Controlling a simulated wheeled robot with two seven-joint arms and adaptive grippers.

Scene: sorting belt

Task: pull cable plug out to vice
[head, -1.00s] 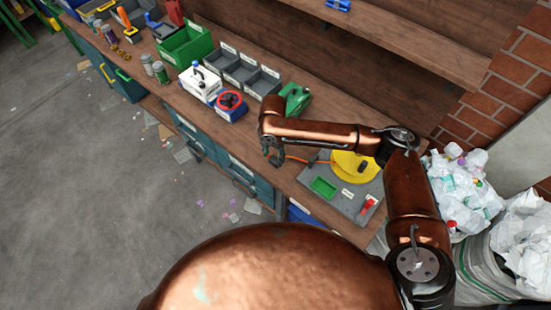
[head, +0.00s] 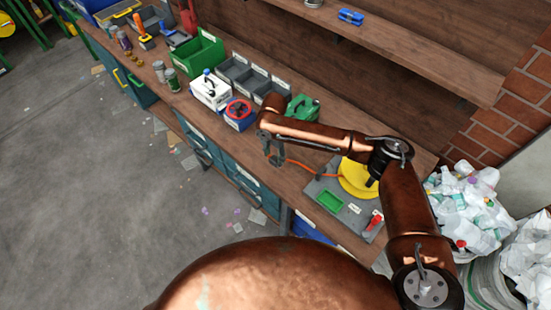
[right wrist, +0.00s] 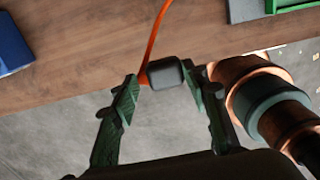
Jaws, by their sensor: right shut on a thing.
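My right gripper (head: 274,157) is shut on a dark, block-shaped cable plug (right wrist: 165,72), with one finger on each side of it in the right wrist view. An orange cable (right wrist: 155,35) runs from the plug to the yellow reel (head: 360,180) on the right of the bench. The gripper is at the bench's front edge, left of the reel. A green object (head: 303,108) that may be the vice stands behind my right arm, partly hidden by it. My left gripper is not in view.
A grey board (head: 340,208) under the reel carries a green tray (head: 329,201) and a red part (head: 374,222). A blue box with a red wheel (head: 239,113), a white box (head: 211,92) and grey bins (head: 250,77) stand leftward.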

